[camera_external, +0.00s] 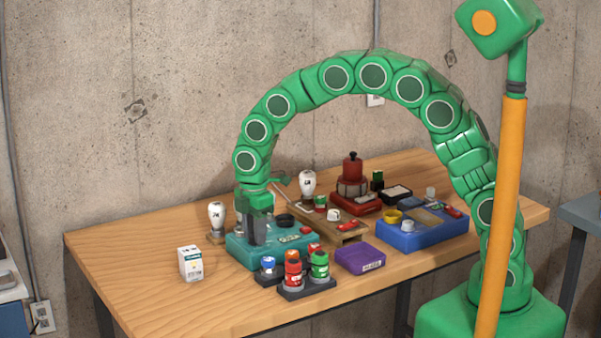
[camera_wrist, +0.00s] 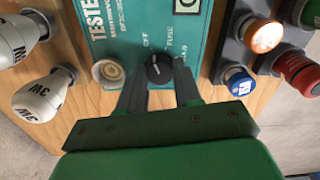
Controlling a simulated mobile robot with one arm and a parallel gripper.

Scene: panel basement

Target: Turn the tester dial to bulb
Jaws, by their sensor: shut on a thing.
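The tester (camera_external: 286,252) is a teal box on the table, and it fills the upper middle of the wrist view (camera_wrist: 122,45). Its black dial (camera_wrist: 159,69) lies between the fingertips of my gripper (camera_wrist: 159,78). My gripper is shut on the dial. Labels reading OFF and FUSE, plus a partly hidden one, sit around the dial. Its pale mark seems to be on the OFF side, but it is too small to read surely. In the external view my gripper (camera_external: 257,229) points down onto the tester's left end and hides the dial. No bulb label is readable.
White bulbs (camera_wrist: 45,95) stand close to the tester's left. Blue, red and green capped items (camera_external: 292,268) stand in front of it. A white box (camera_external: 191,263), purple case (camera_external: 360,258) and blue tray (camera_external: 425,238) are nearby.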

